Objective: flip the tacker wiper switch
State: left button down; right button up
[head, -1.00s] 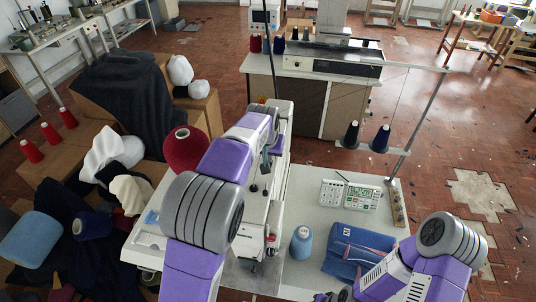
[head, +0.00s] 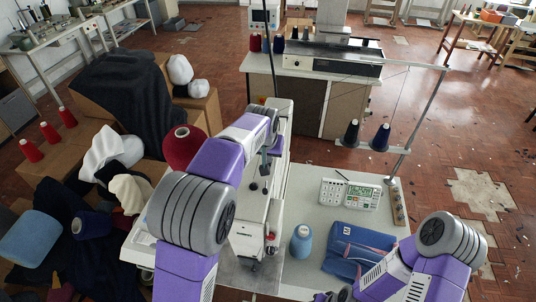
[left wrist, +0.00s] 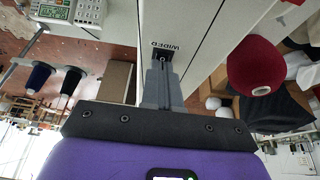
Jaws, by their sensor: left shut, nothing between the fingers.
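The white tacker (head: 247,240) stands on the pale work table, partly hidden behind my left arm. In the left wrist view its flat white side carries the printed word WIPER, with a small dark switch plate (left wrist: 158,54) beside it. My left gripper (left wrist: 163,62) is shut and empty, its grey fingertips right at that plate. The fingers cover most of the switch, so I cannot tell its position or whether they touch it. In the head view the left gripper (head: 267,160) is beside the tacker's upper part. My right gripper (head: 338,296) shows only partly at the bottom edge; its jaws are unclear.
On the table (head: 312,196) are a control panel (head: 350,193), a light blue thread cone (head: 301,241) and folded blue denim (head: 358,250). A thread stand with dark cones (head: 381,138) rises behind. A red cone (head: 184,148) is close to my left arm.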

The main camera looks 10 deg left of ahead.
pick_arm(q)
jog(key=shift+s+f, duration=0.35)
jog(key=shift+f, duration=0.25)
notch_tip(320, 180, up, 6)
jog(key=p, duration=0.4)
jog(key=shift+s, duration=0.1)
jog(key=b+v, duration=0.1)
jog(key=v, duration=0.8)
jog(key=b, duration=0.4)
jog(key=shift+w+r, duration=0.15)
jog(key=shift+w, duration=0.2)
